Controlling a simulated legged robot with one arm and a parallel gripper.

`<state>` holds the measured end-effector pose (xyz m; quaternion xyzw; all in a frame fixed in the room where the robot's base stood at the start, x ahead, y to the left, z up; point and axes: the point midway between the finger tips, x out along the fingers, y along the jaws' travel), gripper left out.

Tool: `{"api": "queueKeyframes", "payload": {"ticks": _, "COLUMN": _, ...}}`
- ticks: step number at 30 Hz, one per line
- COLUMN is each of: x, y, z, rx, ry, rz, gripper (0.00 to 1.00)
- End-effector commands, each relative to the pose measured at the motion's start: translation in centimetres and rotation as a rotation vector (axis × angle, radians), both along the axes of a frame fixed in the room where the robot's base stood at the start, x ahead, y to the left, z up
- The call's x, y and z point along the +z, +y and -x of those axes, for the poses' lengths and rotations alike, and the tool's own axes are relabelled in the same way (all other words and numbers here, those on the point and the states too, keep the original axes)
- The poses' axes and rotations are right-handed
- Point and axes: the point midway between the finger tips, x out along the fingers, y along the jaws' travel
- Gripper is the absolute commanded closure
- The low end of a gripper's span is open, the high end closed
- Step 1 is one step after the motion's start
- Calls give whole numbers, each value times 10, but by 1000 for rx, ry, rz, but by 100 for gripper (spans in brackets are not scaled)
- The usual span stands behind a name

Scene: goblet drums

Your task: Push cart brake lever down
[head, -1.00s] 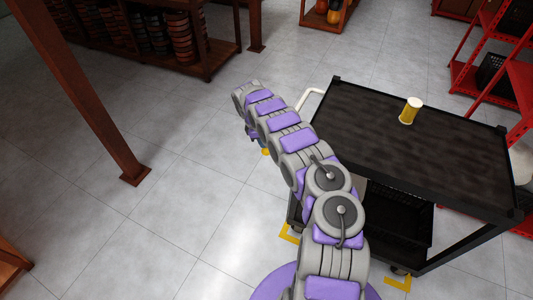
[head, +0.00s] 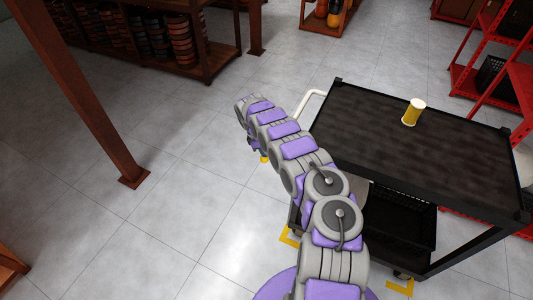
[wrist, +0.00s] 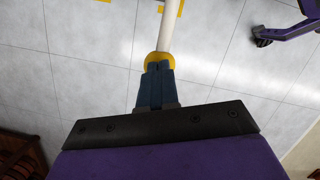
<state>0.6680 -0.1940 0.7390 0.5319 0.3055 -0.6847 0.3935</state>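The cart (head: 425,150) is black with a dark flat top and stands at the right in the head view. In the wrist view the brake lever (wrist: 167,28) is a white rod with a yellow end (wrist: 158,59). In the head view a small yellow bit shows below my arm's far end (head: 264,158). My gripper (wrist: 155,72) has dark blue fingers that lie close together, with the yellow end right at their tips. They look shut and overlap the yellow end in the picture; a firm hold on it cannot be made out. In the head view my arm hides the fingers.
A white handle (head: 309,100) juts from the cart's left end. Yellow floor marks (head: 290,236) lie by the cart's wheels. A brown post (head: 95,110) stands at left; red shelving (head: 510,75) is at right. The floor left is clear.

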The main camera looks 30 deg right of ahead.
Motion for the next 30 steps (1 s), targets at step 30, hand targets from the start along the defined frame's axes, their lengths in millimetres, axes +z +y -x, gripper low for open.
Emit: {"api": "queueKeyframes", "payload": {"ticks": 30, "x": -8, "y": 26, "z": -14, "rx": -2, "ry": 4, "rz": 0, "gripper": 100}}
